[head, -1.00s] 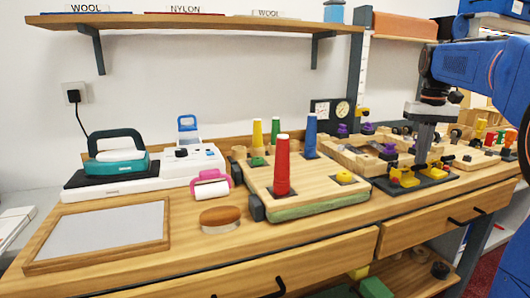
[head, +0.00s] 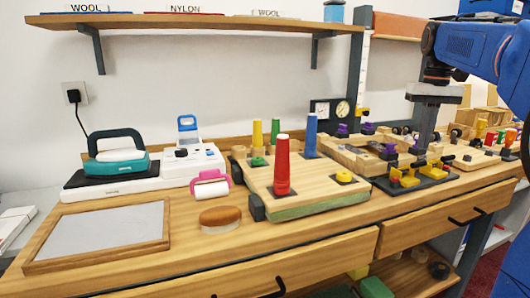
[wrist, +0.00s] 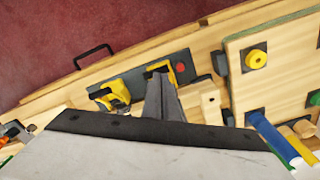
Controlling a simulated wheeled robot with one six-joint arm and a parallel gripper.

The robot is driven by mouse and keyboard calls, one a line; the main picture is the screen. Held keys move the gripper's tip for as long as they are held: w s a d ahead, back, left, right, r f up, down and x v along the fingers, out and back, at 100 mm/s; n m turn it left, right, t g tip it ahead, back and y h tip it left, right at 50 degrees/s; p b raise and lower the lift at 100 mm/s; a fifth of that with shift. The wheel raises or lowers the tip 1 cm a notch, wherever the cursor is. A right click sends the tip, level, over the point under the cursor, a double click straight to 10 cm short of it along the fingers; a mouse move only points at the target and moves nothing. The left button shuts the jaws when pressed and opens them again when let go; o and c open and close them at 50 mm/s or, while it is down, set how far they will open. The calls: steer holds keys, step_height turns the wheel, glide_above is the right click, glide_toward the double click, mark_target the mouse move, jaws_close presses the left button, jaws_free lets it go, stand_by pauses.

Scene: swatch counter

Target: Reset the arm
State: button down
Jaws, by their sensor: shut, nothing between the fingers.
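My gripper (head: 423,152) hangs from my blue arm at the right of the head view, fingers pointing down. Its dark grey fingers are shut together with nothing between them. It is over the dark plate (head: 436,173) with yellow clamps (head: 407,180), on the right part of the counter. In the wrist view the shut fingers (wrist: 160,82) show in front of the same plate (wrist: 131,80), between a yellow clamp (wrist: 112,96) and a red knob (wrist: 180,68). The gap between fingertips and plate is hard to judge.
A wooden board (head: 310,185) with red, yellow, green and blue cones stands left of my gripper. Wooden frames with purple knobs (head: 388,152) lie close behind it. A shelf (head: 200,21) runs along the wall. The counter's left front holds a framed panel (head: 100,235) and a brush (head: 220,217).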

steer(key=s+a+f+n+t, duration=0.1)
steer(key=s+a+f, duration=0.4)
steer(key=s, duration=0.3)
steer(key=s+a+f+t, duration=0.1)
steer(key=s+a+f, duration=0.4)
steer(key=s, duration=0.3)
steer(key=s+a+f+n+t, duration=0.1)
steer(key=s+a+f, duration=0.4)
steer(key=s+f, duration=0.8)
step_height(320, 180, down, 4)
steer(key=shift+s+f+t, duration=0.2)
steer(key=shift+t, duration=0.6)
